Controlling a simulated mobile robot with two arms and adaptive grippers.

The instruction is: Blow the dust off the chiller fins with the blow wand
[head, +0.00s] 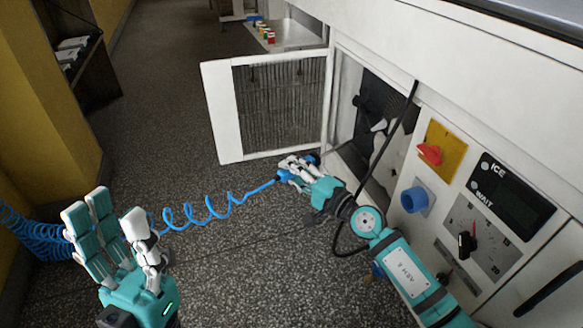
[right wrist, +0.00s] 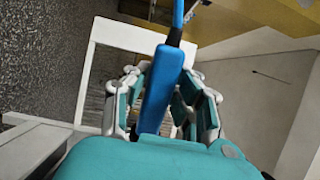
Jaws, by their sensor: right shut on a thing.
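My right gripper (head: 298,168) is shut on the blue blow wand (right wrist: 165,85), just in front of the machine's open lower bay. In the head view the fingers hide most of the wand, and a blue coiled hose (head: 210,212) runs left from it. In the right wrist view the wand lies between the fingers. A white-framed door (head: 222,112) stands open with a panel of fine vertical fins or slats (head: 280,105). The bay (head: 375,120) shows dark parts and pale patches; I cannot tell whether they are dust. My left gripper (head: 110,232) is open and empty, fingers upward.
The machine's control face has a red switch (head: 430,153), a blue socket (head: 414,200) and a dial (head: 466,243) near my right arm. A black cable (head: 385,145) hangs across the bay edge. Speckled floor between is open.

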